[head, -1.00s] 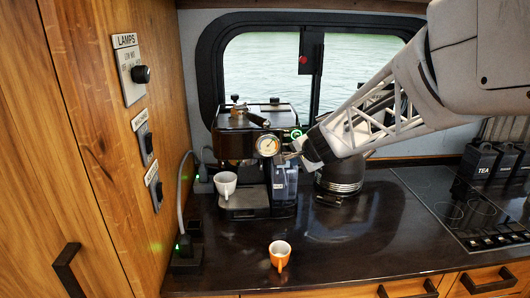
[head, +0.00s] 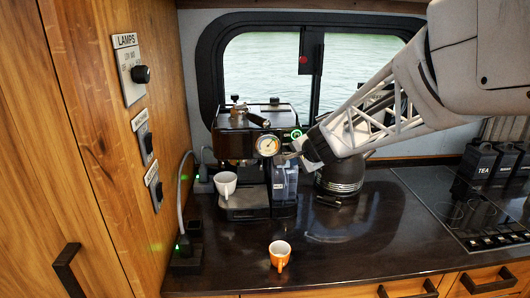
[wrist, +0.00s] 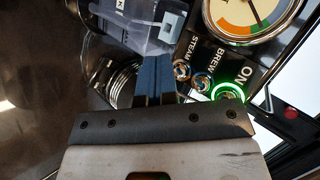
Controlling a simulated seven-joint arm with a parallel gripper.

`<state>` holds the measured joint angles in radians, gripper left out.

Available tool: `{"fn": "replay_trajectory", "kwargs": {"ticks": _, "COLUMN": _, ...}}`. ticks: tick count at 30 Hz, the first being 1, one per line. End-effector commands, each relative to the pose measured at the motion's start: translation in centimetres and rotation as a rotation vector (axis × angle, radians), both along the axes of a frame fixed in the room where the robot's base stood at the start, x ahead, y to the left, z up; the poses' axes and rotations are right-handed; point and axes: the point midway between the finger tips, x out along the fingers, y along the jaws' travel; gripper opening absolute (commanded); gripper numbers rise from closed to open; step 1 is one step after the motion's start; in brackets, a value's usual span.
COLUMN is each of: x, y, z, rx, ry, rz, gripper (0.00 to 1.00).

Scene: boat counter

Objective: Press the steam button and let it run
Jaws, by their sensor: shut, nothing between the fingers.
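The espresso machine (head: 233,146) stands at the back left of the counter with its gauge (head: 268,145) facing me. In the wrist view the steam button (wrist: 181,70) is a small metal button beside the word STEAM. The brew button (wrist: 203,81) is beside it, and the ON button (wrist: 228,94) has a lit green ring. My gripper (wrist: 154,72) is shut and empty, its blue fingertips just left of the steam button in the wrist view. I cannot tell whether they touch the panel. In the head view my gripper (head: 291,155) is at the machine's front right.
A cooktop (head: 455,205) and dark canisters (head: 476,165) are at the right. The middle of the counter (head: 350,240) is clear.

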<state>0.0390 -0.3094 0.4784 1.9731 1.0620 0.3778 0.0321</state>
Motion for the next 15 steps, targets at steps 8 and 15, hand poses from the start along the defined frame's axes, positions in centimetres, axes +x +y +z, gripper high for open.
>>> {"fn": "replay_trajectory", "kwargs": {"ticks": 8, "x": 0.38, "y": 0.02, "z": 0.0, "rx": 0.0, "ry": 0.0, "rz": 0.0, "gripper": 0.0}}
{"fn": "replay_trajectory", "kwargs": {"ticks": 15, "x": 0.89, "y": 0.02, "z": 0.03, "rx": 0.0, "ry": 0.0, "rz": 0.0, "gripper": 0.0}}
